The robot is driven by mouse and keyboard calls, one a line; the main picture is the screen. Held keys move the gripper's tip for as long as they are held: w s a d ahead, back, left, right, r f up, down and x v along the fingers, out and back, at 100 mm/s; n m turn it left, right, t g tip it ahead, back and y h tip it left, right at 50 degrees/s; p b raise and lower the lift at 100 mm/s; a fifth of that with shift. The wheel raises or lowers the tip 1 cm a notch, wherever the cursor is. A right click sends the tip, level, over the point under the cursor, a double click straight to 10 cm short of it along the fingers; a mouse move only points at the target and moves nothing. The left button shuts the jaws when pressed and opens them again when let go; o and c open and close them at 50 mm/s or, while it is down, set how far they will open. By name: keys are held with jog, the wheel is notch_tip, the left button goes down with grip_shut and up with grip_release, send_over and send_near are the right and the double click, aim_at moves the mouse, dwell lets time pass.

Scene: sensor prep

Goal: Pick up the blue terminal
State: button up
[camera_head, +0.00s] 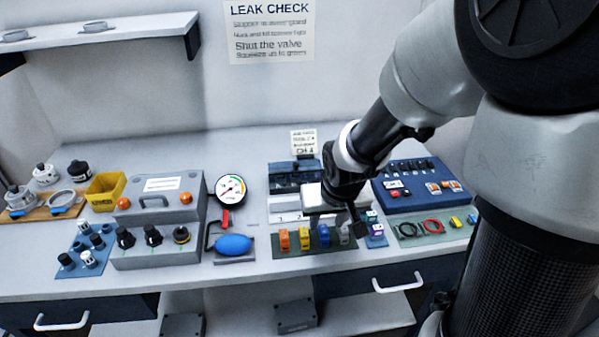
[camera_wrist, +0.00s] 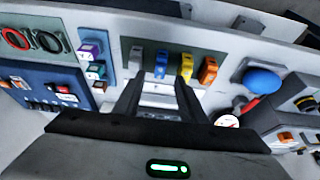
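The blue terminal (camera_wrist: 161,62) stands on a grey-green mat (camera_wrist: 222,55) in a row between a grey terminal (camera_wrist: 136,57) and a yellow one (camera_wrist: 186,66). An orange terminal (camera_wrist: 208,70) ends the row. In the head view, the blue terminal (camera_head: 324,236) is third from the left. My gripper (camera_wrist: 158,82) is open and empty. In the wrist view its two fingers point toward the row, and the blue terminal shows just past the gap between their tips. In the head view my gripper (camera_head: 357,220) hangs close above the row's right end.
A blue hand pump (camera_head: 233,245) and gauge (camera_head: 230,189) stand left of the mat. Small purple-and-white and teal blocks (camera_wrist: 90,52) sit close on the other side. A blue switch panel (camera_head: 420,187) and a tray with red and black rings (camera_head: 432,228) lie to the right.

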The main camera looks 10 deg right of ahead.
aim_at(324, 229)
jog(key=b+x, duration=0.3)
jog(key=x, duration=0.3)
jog(key=shift+w, duration=0.1)
grip_shut()
